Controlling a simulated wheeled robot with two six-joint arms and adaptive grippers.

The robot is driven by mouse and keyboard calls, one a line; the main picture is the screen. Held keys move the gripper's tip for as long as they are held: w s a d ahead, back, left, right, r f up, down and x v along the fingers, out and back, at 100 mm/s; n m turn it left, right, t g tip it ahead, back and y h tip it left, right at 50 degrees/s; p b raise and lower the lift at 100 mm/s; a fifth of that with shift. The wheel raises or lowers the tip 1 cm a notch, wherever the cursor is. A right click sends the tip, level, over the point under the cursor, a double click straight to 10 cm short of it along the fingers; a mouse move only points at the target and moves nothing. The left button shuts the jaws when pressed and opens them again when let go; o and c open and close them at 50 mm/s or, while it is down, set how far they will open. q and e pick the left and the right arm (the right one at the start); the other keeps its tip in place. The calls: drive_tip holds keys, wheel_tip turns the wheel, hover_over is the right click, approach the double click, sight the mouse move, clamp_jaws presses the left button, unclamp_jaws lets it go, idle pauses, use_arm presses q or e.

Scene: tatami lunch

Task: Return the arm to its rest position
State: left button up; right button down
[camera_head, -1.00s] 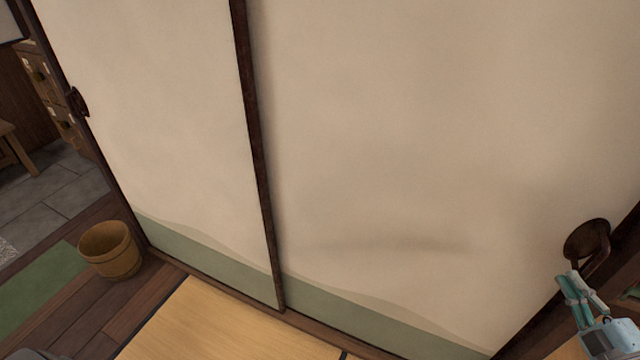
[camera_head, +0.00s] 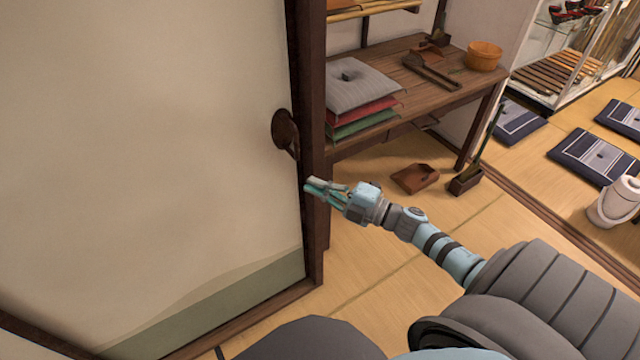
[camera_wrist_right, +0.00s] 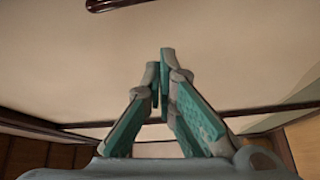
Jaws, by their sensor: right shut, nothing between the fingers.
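My right gripper (camera_head: 312,186) is in the middle of the head view, at the end of my outstretched right arm (camera_head: 420,235). Its teal fingers are shut and empty, close to the dark edge frame of a cream sliding door (camera_head: 150,150). The door's round dark handle (camera_head: 286,131) is just above and left of the fingertips. In the right wrist view the closed fingers (camera_wrist_right: 165,60) point toward the pale door panel, and a dark piece shows at the top edge. I cannot tell whether the fingertips touch the door. My left gripper is not in view.
A wooden shelf table (camera_head: 440,85) with stacked cushions (camera_head: 358,88) and a wooden bucket (camera_head: 484,56) stands behind the door edge. A brown dustpan (camera_head: 415,178) lies on the tatami below it. Open tatami with flat blue cushions (camera_head: 596,155) is at the right.

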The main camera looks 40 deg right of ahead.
drive_tip(key=d+f+m+h, duration=0.6)
drive_tip(key=d+f+m, duration=0.1)
drive_tip(key=d+f, duration=0.1)
drive_tip(key=s+d+f+m+g+h, duration=0.2)
drive_tip(key=s+f+m+g, duration=0.15)
drive_tip(key=f, duration=0.45)
drive_tip(key=s+d+f+m+g+h, duration=0.25)
drive_tip(key=s+f+m, duration=0.2)
drive_tip(key=f, duration=0.35)
drive_tip(key=s+a+f+m+g, duration=0.3)
drive_tip(key=s+f+g, duration=0.2)
drive_tip(key=s+f, duration=0.85)
drive_tip(key=s+a+f+m+g, duration=0.1)
drive_tip(key=s+a+f+g, duration=0.1)
drive_tip(key=s+a, duration=0.5)
drive_tip(key=s+a+f+m+g+y, duration=0.1)
drive_tip(key=s+a+f, duration=0.3)
drive_tip(key=s+a, duration=0.4)
drive_tip(key=s+m+g, duration=0.1)
drive_tip(key=s, duration=0.3)
drive_tip(key=shift+s+f+g, duration=0.15)
drive_tip(key=shift+g, duration=0.15)
drive_tip(key=shift+y, duration=0.25)
